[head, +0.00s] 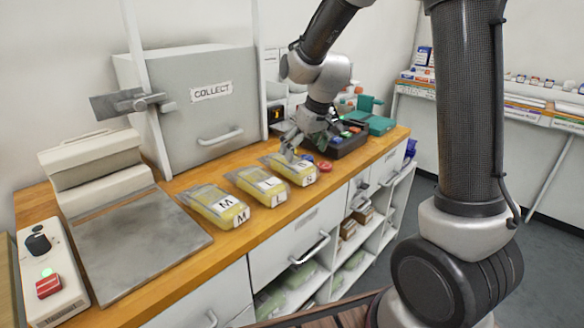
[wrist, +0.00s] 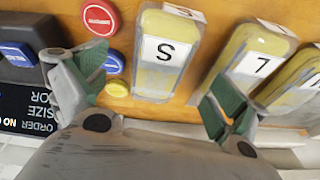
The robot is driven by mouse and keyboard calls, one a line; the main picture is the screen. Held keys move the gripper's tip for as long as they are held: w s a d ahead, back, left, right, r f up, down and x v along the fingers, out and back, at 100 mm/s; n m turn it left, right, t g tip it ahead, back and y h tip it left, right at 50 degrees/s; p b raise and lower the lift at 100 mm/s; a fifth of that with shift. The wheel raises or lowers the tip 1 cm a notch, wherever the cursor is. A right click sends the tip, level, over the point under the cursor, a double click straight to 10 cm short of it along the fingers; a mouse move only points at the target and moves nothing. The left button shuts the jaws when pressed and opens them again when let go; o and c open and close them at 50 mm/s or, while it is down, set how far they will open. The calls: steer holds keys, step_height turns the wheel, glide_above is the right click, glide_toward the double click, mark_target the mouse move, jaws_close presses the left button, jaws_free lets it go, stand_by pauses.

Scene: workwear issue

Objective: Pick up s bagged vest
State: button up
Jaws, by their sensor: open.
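Three yellow vests in clear bags lie in a row on the wooden counter. The S bagged vest (head: 293,170) is the rightmost in the head view, beside the L bagged vest (head: 262,187) and the M bagged vest (head: 215,206). My gripper (head: 290,143) is just above the far end of the S bag. In the wrist view the S bagged vest (wrist: 165,60) lies ahead, between the spread green-padded fingers of my gripper (wrist: 160,95). The jaws are open and empty. The L bagged vest (wrist: 250,65) shows behind the right finger.
Red, blue and yellow discs (wrist: 101,17) lie left of the S bag in the wrist view. A black tray (head: 345,140) stands right of the vests in the head view. A grey COLLECT cabinet (head: 190,110) stands behind, and a grey metal plate (head: 140,240) lies left.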

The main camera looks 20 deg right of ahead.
mark_target(286, 163)
steer(key=shift+w+a+r+n+t, duration=0.1)
steer(key=shift+w+r+n+t, duration=0.25)
steer(key=shift+w+r, duration=0.3)
steer(key=shift+w+a+f, duration=0.1)
steer(key=shift+w+f, duration=0.2)
steer(key=shift+f, duration=0.05)
steer(key=x, duration=0.7)
steer(key=shift+s+a, duration=0.1)
steer(key=shift+a, duration=0.25)
steer(key=c, duration=1.2)
